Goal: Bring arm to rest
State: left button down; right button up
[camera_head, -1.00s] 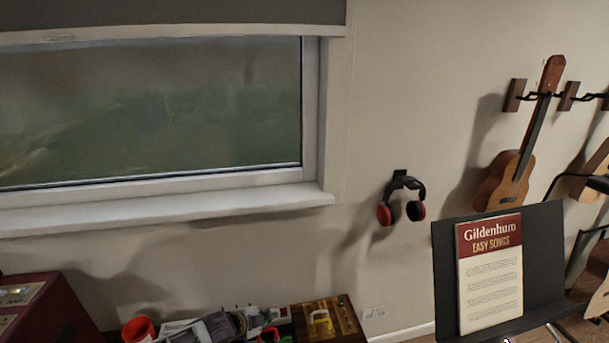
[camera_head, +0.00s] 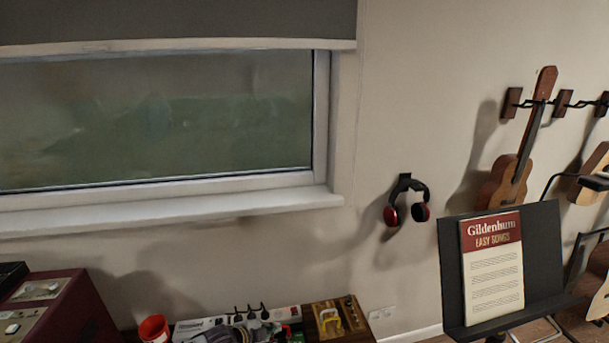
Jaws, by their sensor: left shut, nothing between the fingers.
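My right gripper is not in the picture.
A red cup (camera_head: 153,329), a wooden box (camera_head: 337,320) and a maroon case (camera_head: 62,312) stand along the bottom. Red headphones (camera_head: 407,205) hang on the wall. A music stand (camera_head: 545,245) with a songbook (camera_head: 492,268) and a ukulele (camera_head: 508,175) are at right.

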pick_arm(q)
jog(key=s+d+r+n+g, duration=0.1)
jog(key=s+d+r+n, duration=0.4)
jog(key=s+d, duration=0.45)
jog(key=s+a+r+n+g+y, duration=0.25)
jog(key=s+a+n, duration=0.35)
jog(key=s+a, duration=0.4)
jog(key=s+a+r+n+g+y, duration=0.1)
jog(key=s+a+n+y, duration=0.35)
jog(key=s+a, duration=0.5)
notch_tip(320, 180, down, 28)
jog(key=s+a+g+h+p, duration=0.1)
jog(key=s+a+g+p, duration=0.15)
jog(key=p, duration=0.65)
jog(key=s+a+f+p, duration=0.1)
jog(key=s+f+p, duration=0.2)
jog(key=s, duration=0.7)
jog(key=s+a+f+p, duration=0.2)
jog(key=s+f+p, duration=0.1)
jog(key=s+f, duration=0.4)
jog(key=s, duration=0.3)
jog(key=shift+s+f, duration=0.15)
jog(key=shift+s, duration=0.25)
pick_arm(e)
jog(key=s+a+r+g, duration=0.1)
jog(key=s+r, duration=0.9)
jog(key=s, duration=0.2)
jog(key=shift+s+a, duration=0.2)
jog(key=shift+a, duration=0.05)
